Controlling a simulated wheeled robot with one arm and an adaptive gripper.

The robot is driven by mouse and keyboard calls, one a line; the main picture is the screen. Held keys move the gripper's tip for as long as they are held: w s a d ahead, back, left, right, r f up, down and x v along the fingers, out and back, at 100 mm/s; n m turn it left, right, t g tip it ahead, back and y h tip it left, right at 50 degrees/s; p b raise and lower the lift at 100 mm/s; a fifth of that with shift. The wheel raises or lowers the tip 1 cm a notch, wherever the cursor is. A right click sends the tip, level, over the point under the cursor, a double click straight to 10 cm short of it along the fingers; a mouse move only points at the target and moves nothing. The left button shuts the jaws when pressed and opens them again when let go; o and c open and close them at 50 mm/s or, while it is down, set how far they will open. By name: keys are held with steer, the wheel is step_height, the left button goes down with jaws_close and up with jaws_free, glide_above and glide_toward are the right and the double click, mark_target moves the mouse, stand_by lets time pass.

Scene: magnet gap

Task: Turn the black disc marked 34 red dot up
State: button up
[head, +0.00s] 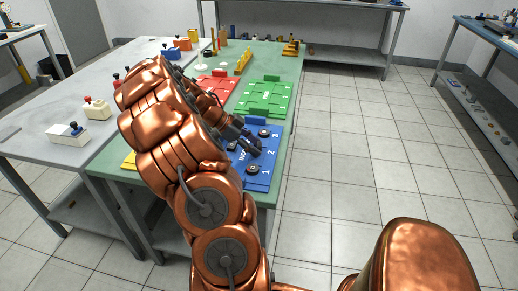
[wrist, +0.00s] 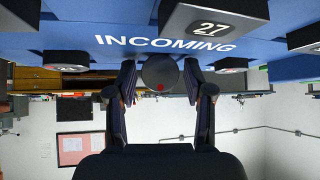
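My gripper (wrist: 160,78) is low over the blue board (wrist: 70,50), with its fingers on both sides of a dark round disc (wrist: 162,70). The disc's round face, with a red dot near its lower edge, is toward the wrist camera. No number shows on it. A disc marked 27 (wrist: 212,24) is close to the wrist camera.
Green (head: 265,98) and red (head: 215,86) boards lie beyond. A grey table (head: 50,113) with switch boxes adjoins at left.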

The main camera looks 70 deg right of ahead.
steer(key=c, duration=0.8)
steer(key=shift+r+b, duration=0.45)
steer(key=shift+r, duration=2.05)
steer(key=shift+r, duration=0.1)
